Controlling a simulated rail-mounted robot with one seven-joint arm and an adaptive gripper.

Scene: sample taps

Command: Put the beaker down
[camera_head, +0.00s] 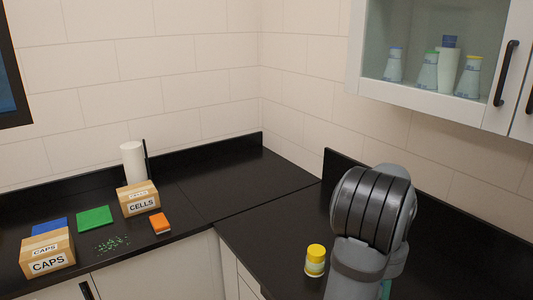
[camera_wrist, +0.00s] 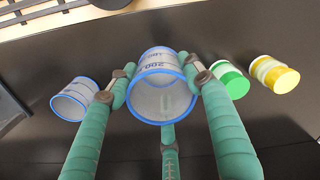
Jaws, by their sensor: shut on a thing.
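The beaker (camera_wrist: 163,82) is a clear, blue-rimmed vessel with dark markings, in the middle of the wrist view. My gripper (camera_wrist: 158,70) has green fingers closed around it, one on each side and one at the near side. The beaker's mouth faces the camera and it looks empty. I cannot tell whether its base touches the dark counter (camera_wrist: 295,125). In the head view my arm hides the beaker and most of the gripper.
A green-topped container (camera_wrist: 230,80) and a yellow-topped container (camera_wrist: 275,75) are close on the right. CAPS (camera_head: 47,254) and CELLS (camera_head: 138,198) boxes stand on the left counter.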

